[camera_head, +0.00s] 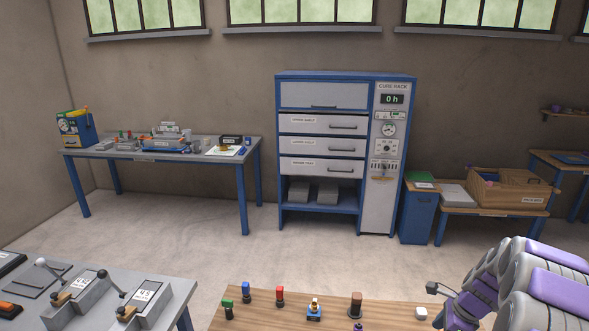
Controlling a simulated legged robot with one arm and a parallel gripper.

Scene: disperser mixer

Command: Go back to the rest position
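My arm (545,290) shows as grey and purple links at the lower right corner. It reaches over the right end of the wooden bench. My gripper's fingers do not show.
A grey lever station (175,290) is at lower left. Across the open floor (215,255) stand a blue table (90,152), the cure rack (345,75) and a blue cabinet (417,215).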

